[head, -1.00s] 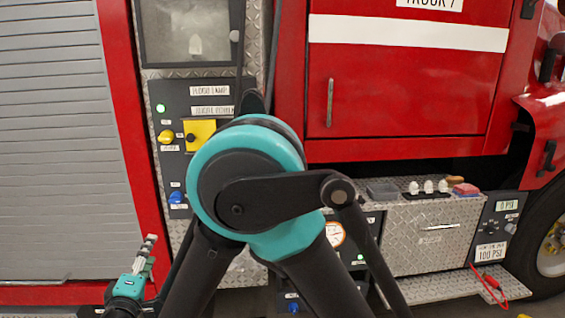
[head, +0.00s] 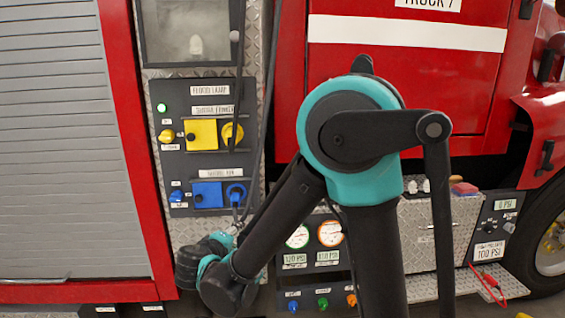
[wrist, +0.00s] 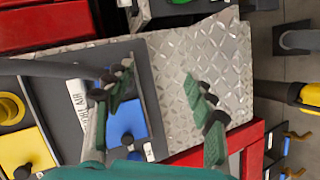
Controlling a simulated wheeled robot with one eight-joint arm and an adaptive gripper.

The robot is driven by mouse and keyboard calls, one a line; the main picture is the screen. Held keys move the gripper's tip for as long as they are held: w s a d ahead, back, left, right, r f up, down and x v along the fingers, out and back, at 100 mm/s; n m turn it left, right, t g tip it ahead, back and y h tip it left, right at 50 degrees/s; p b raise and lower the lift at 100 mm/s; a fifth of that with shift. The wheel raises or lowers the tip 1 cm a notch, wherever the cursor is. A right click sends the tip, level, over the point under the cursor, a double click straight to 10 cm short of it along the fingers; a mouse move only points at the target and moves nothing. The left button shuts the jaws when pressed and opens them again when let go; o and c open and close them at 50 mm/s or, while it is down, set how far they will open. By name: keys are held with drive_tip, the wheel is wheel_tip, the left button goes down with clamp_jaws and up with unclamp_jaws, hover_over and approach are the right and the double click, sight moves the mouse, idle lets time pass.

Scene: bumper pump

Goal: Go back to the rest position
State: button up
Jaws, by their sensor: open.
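My gripper (wrist: 158,92) is open in the wrist view. The fingers cannot be made out there.
The side panel has a yellow cover (head: 201,135), a yellow plug (head: 232,134), a blue cover (head: 207,195) and a blue fitting (head: 236,194). Dark lines hang close to my arm. A metal step (head: 470,286) juts out at right.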

drive_tip(key=s+d+f+m+g, duration=0.1)
drive_tip(key=d+f+m+g, duration=0.2)
drive_tip(key=d, duration=0.9)
drive_tip(key=d+f+m+g, duration=0.2)
drive_tip(key=d+f+g, duration=0.1)
drive_tip(key=d, duration=0.8)
drive_tip(key=s+d+f+m+g+y, duration=0.1)
drive_tip(key=s+d+f+m, duration=0.1)
drive_tip(key=s+d, duration=0.3)
drive_tip(key=s+d+f+m+g+y, duration=0.2)
drive_tip(key=s+d+f+m, duration=0.1)
drive_tip(key=s+d+m, duration=0.2)
drive_tip(key=shift+s+f, duration=0.15)
drive_tip(key=shift+s, duration=0.95)
